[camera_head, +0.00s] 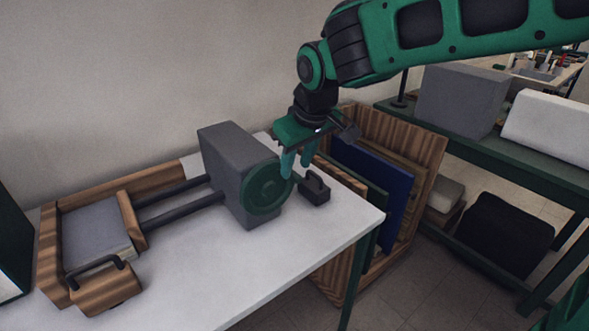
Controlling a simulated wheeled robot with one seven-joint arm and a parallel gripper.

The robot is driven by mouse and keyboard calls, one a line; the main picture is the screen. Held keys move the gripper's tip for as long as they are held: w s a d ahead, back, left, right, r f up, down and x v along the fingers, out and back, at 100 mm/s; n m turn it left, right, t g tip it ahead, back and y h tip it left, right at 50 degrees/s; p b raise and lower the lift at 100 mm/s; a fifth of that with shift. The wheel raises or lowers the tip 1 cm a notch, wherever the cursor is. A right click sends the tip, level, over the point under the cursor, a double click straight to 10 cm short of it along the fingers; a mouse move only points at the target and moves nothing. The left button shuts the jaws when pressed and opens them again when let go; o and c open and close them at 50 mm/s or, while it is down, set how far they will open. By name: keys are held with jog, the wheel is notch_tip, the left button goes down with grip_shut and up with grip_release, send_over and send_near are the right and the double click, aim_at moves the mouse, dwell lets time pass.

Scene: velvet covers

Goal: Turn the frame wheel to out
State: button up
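The frame wheel (264,190) is a dark green disc on the right face of an upright grey box (232,168) on the white table. Two dark rods (180,205) run from the box's left side to a wooden frame (131,222) around a grey pad (95,236). My gripper (297,164) points down at the wheel's upper right edge, its two teal fingers close to the rim. I cannot tell whether they touch it, or how far apart they are. No readable "out" marking shows.
A small dark block with a handle (314,188) sits just right of the wheel. A wooden rack with upright panels (375,185) stands beyond the table's right edge. A green shelf (480,150) holds grey and white blocks. The table front (260,270) is clear.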

jog(key=shift+x, duration=1.35)
grip_shut()
jog(key=shift+d, duration=0.1)
